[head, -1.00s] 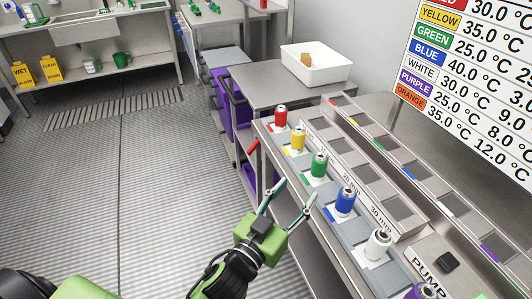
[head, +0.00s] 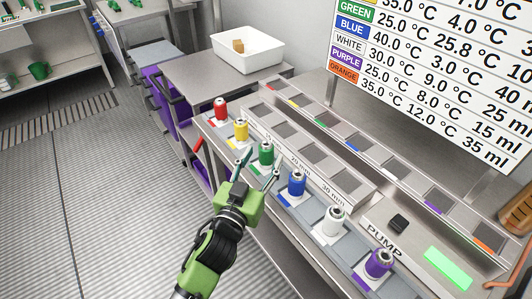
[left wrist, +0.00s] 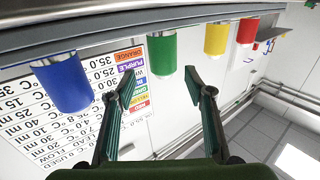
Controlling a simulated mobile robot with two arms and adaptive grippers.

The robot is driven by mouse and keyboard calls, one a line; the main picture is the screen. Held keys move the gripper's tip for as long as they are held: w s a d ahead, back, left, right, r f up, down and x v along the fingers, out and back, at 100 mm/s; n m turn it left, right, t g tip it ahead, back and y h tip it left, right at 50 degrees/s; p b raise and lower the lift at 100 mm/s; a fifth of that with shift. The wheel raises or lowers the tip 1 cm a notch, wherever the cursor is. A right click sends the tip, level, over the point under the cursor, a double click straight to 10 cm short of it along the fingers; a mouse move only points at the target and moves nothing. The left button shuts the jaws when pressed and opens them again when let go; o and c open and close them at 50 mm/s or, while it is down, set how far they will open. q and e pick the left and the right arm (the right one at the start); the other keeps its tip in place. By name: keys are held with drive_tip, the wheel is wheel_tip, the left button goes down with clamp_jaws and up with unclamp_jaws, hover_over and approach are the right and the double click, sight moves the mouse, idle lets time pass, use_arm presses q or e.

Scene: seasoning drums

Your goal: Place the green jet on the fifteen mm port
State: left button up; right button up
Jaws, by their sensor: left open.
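The green jet (head: 266,154) stands upright in the front row of the grey rack, between the yellow jet (head: 241,130) and the blue jet (head: 297,184). My left gripper (head: 257,169) is open and empty, just in front of the green jet, its fingers pointing at it. In the left wrist view, which is upside down, the green jet (left wrist: 163,50) shows beyond and between the open fingertips (left wrist: 160,88). The port strip (head: 285,130) behind the jets has square openings; 20 mm and 30 mm labels are readable, but I cannot make out a fifteen mm label. My right gripper is out of view.
Red (head: 221,110), white (head: 334,222) and purple (head: 379,264) jets share the front row. A pump panel with a black button (head: 398,222) and green display (head: 447,267) is at right. A white bin (head: 249,52) stands on the back table. A wall chart (head: 440,80) hangs behind.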

sight(264, 152)
use_arm(q)
drive_tip(key=x, duration=0.3)
drive_tip(key=p+x, duration=0.1)
drive_tip(key=x, duration=0.1)
drive_tip(key=shift+w+a+r, duration=0.1)
drive_tip(key=shift+a, duration=0.15)
clamp_jaws()
